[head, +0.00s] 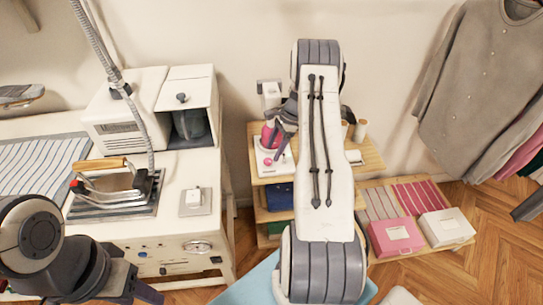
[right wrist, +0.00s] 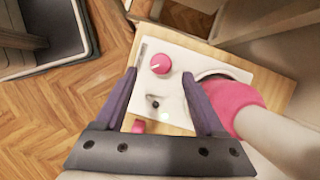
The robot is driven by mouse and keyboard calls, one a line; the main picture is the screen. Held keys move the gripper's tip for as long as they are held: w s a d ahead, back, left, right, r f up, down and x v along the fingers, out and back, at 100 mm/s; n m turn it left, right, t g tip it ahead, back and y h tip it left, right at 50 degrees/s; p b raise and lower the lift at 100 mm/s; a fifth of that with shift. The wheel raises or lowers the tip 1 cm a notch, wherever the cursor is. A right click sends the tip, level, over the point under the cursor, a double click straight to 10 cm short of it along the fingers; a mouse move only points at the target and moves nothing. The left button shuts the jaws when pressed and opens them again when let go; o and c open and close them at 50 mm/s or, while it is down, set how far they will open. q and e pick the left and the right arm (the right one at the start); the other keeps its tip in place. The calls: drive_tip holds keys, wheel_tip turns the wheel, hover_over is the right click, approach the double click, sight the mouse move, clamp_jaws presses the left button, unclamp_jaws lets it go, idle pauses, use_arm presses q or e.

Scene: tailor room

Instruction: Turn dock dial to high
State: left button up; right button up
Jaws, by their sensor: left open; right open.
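The dock (right wrist: 178,92) is a white plate on a wooden shelf; it also shows in the head view (head: 262,168). Its round pink dial (right wrist: 161,62) has a white pointer line that points right and slightly up in the right wrist view. My right gripper (right wrist: 159,72) is open, its two purple fingers spread above the dock, with the dial between and just beyond the fingertips. I see no clear contact. In the head view my right arm partly hides the dock and gripper (head: 282,145). My left gripper (head: 145,292) is open at the lower left, away from the dock, and partly out of frame.
A pink and white rounded object (right wrist: 243,103) stands on the dock close to my right finger. A small dark knob (right wrist: 153,101) is on the plate. In the head view, an iron (head: 108,180) rests on the left table, and pink (head: 395,237) and white boxes sit at right.

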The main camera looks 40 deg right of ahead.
drive_tip(key=v, duration=0.6)
drive_tip(key=shift+r, duration=0.35)
